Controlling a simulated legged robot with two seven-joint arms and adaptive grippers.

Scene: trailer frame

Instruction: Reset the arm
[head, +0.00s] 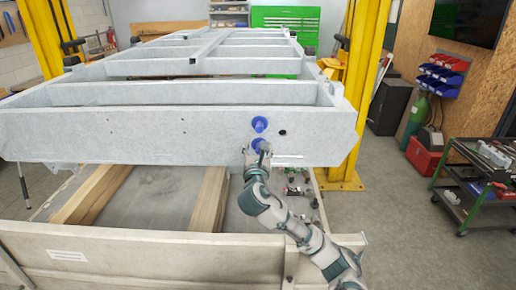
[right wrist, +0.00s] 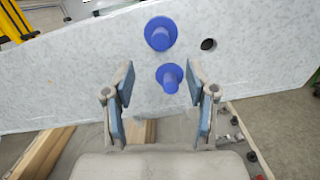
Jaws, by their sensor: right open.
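My right arm reaches up from the lower right in the head view. Its gripper (head: 257,152) is close to the front face of the grey trailer frame (head: 120,128). In the right wrist view the right gripper (right wrist: 160,95) is open, with nothing between its fingers. Two blue flanged plugs sit on the frame face, an upper one (right wrist: 161,34) and a lower one (right wrist: 170,78). The lower plug shows between and beyond the fingertips; I cannot tell how far off it is. My left gripper is not in view.
A dark round hole (right wrist: 208,44) is right of the plugs. Below the frame are wooden beams (head: 97,193) and a pale front board (head: 170,258). Yellow posts (head: 365,70) flank the frame. A green-framed cart (head: 470,185) and red box (head: 424,155) stand right, with open floor between.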

